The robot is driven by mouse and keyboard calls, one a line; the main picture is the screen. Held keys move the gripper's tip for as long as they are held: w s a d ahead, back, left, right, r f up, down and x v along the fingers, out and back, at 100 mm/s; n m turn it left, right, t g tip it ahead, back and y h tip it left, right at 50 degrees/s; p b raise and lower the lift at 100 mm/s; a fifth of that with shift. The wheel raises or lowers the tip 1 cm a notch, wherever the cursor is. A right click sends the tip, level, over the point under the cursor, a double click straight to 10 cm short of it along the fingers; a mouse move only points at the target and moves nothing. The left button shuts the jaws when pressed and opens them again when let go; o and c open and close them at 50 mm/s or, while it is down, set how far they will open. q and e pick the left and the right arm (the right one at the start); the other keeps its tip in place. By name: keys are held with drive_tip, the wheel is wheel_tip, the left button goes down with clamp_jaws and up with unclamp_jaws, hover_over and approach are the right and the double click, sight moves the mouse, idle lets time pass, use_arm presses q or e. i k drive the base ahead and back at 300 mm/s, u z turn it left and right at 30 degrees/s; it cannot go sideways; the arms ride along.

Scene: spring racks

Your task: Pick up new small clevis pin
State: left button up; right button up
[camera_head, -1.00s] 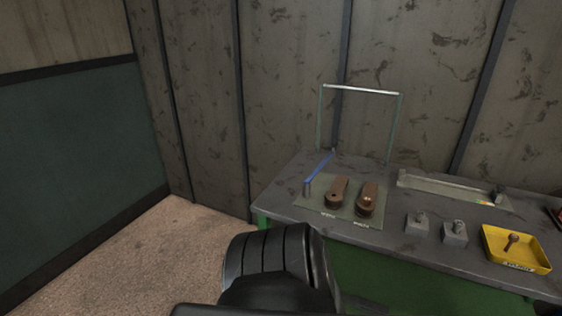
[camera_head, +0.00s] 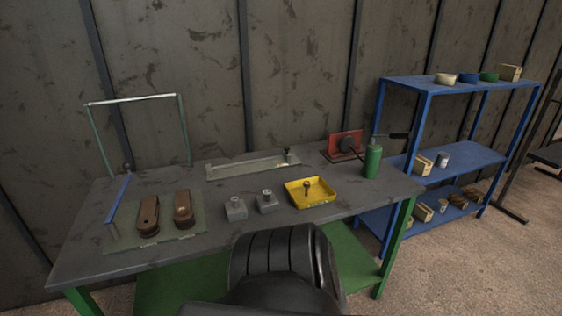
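Two small grey blocks stand side by side on the workbench (camera_head: 75,248), the left block (camera_head: 236,212) and the right block (camera_head: 267,204). Each has a small grey pin-like piece standing in its top; I cannot tell which is the new small clevis pin. A brown, rusty-looking pin (camera_head: 306,188) is in the yellow tray (camera_head: 327,200) to their right. Neither of my grippers is in view. A black rounded part of my own body fills the bottom middle, in front of the bench edge.
Two brown link-shaped parts (camera_head: 148,217) lie on a mat at the left beside a blue bar (camera_head: 119,198). A thin frame stands behind them. A green bottle (camera_head: 372,161) and a red device (camera_head: 343,145) stand at the right. A blue shelf (camera_head: 445,83) is further right.

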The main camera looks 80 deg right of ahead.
sight(234, 200)
drive_tip(key=z, duration=1.5)
